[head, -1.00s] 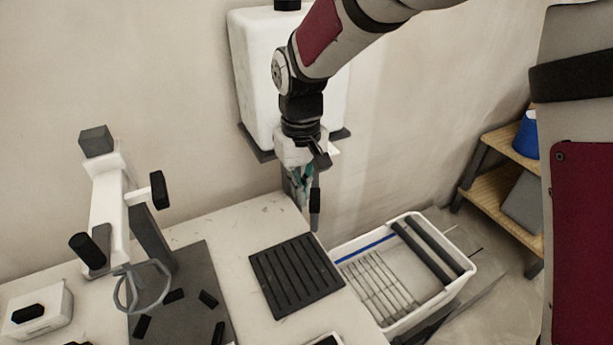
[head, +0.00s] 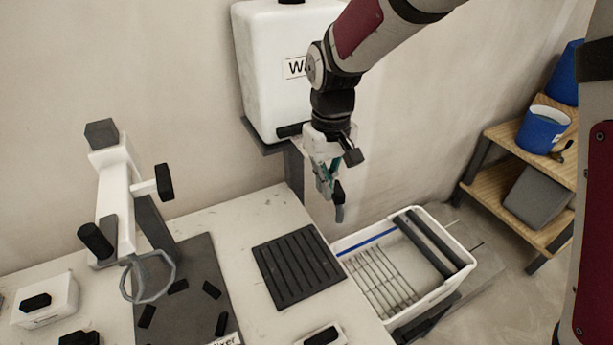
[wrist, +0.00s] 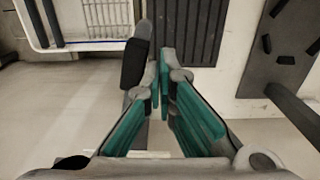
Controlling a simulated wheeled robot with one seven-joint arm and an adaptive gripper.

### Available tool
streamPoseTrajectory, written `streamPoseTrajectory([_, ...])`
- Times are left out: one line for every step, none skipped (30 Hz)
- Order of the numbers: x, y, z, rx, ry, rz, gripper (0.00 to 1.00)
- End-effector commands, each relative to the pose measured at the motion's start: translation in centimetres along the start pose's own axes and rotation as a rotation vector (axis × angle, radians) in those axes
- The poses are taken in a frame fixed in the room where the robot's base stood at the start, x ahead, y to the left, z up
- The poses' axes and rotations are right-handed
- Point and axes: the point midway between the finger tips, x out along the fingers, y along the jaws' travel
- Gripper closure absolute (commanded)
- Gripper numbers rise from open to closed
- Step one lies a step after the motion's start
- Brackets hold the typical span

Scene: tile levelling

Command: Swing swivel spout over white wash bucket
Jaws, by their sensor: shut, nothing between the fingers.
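The white wash bucket (head: 468,262), with rollers, a wire grid and a blue line inside, stands beyond the table's right edge. The swivel spout, with a black sleeve (head: 338,190) and grey end, hangs below the white water tank (head: 275,85). In the wrist view the spout (wrist: 137,60) lies just left of my fingers, its end near the bucket's rim (wrist: 88,46); I cannot tell whether it is over the opening. My gripper (head: 327,196) is shut and empty beside the sleeve; it also shows in the wrist view (wrist: 164,72). Contact is unclear.
A black ribbed mat (head: 298,266) lies at the table's right edge. A white mixer stand (head: 118,190) rises at left. A wooden shelf (head: 505,190) with a blue bucket (head: 542,130) stands at right. The floor around the wash bucket is partly clear.

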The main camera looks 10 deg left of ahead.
Motion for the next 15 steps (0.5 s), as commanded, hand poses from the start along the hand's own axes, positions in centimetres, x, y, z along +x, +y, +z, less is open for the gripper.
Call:
streamPoseTrajectory([0.0, 0.0, 0.0, 0.0, 0.0, 0.0, 1.0])
streamPoseTrajectory([0.0, 0.0, 0.0, 0.0, 0.0, 0.0, 1.0])
streamPoseTrajectory([0.0, 0.0, 0.0, 0.0, 0.0, 0.0, 1.0])
streamPoseTrajectory([0.0, 0.0, 0.0, 0.0, 0.0, 0.0, 1.0])
streamPoseTrajectory([0.0, 0.1, 0.0, 0.001, 0.0, 0.0, 1.0])
streamPoseTrajectory([0.0, 0.2, 0.0, 0.001, 0.0, 0.0, 1.0])
streamPoseTrajectory([0.0, 0.3, 0.1, 0.001, 0.0, 0.0, 1.0])
streamPoseTrajectory([0.0, 0.5, 0.1, 0.001, 0.0, 0.0, 1.0])
streamPoseTrajectory([0.0, 0.8, 0.2, 0.002, 0.0, 0.0, 1.0])
streamPoseTrajectory([0.0, 1.0, 0.2, 0.003, 0.0, 0.0, 1.0])
streamPoseTrajectory([0.0, 1.2, 0.3, 0.004, 0.0, 0.0, 1.0])
streamPoseTrajectory([0.0, 1.5, 0.4, 0.003, 0.0, 0.0, 1.0])
streamPoseTrajectory([0.0, 1.8, 0.4, 0.003, 0.0, 0.0, 1.0])
streamPoseTrajectory([0.0, 2.0, 0.5, 0.002, 0.0, 0.0, 1.0])
streamPoseTrajectory([0.0, 2.3, 0.6, 0.003, 0.0, 0.0, 1.0])
